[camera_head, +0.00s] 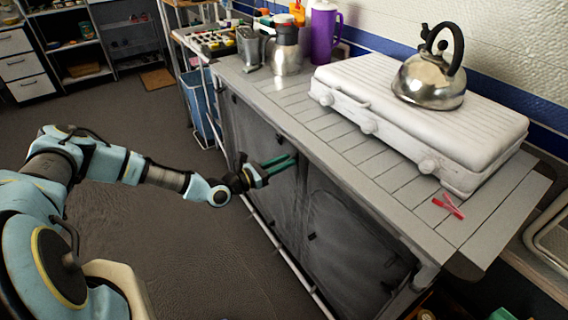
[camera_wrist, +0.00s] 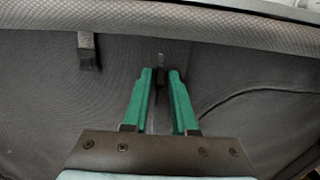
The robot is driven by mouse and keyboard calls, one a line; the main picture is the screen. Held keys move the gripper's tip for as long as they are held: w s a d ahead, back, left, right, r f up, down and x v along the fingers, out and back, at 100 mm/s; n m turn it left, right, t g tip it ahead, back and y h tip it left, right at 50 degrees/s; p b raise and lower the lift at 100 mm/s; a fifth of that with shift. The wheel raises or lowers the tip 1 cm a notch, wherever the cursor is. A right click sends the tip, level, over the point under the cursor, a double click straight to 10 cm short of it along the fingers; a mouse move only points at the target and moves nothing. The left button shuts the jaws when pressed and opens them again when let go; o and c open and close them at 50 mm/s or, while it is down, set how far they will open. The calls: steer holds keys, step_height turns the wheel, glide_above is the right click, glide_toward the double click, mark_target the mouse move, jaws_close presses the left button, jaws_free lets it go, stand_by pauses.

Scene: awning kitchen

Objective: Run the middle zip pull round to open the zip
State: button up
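The cupboard under the counter has a grey fabric front (camera_head: 345,235) with curved zip seams. My gripper (camera_head: 285,162) reaches to this front near the top edge, left of the middle. In the wrist view my gripper's green fingers (camera_wrist: 161,75) stand apart, open. A narrow dark strip, seemingly the zip pull (camera_wrist: 160,88), shows between them, with a small pale piece (camera_wrist: 161,58) just above the tips. I cannot tell whether either finger touches it. A curved seam (camera_wrist: 250,94) runs off to the right. A hanging dark tab (camera_wrist: 87,48) is at the upper left.
The slatted countertop (camera_head: 350,148) overhangs the front. On it are a white case (camera_head: 400,110) with a kettle (camera_head: 432,80), a purple flask (camera_head: 323,35) and red clips (camera_head: 448,206). A rail (camera_head: 285,255) runs low along the front. The floor (camera_head: 200,260) beside it is clear.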

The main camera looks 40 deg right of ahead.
steer(key=shift+o, duration=1.2)
steer(key=shift+f, duration=0.1)
steer(key=a+b, duration=0.2)
steer(key=a, duration=0.8)
steer(key=shift+w+a, duration=0.3)
steer(key=shift+a, duration=0.1)
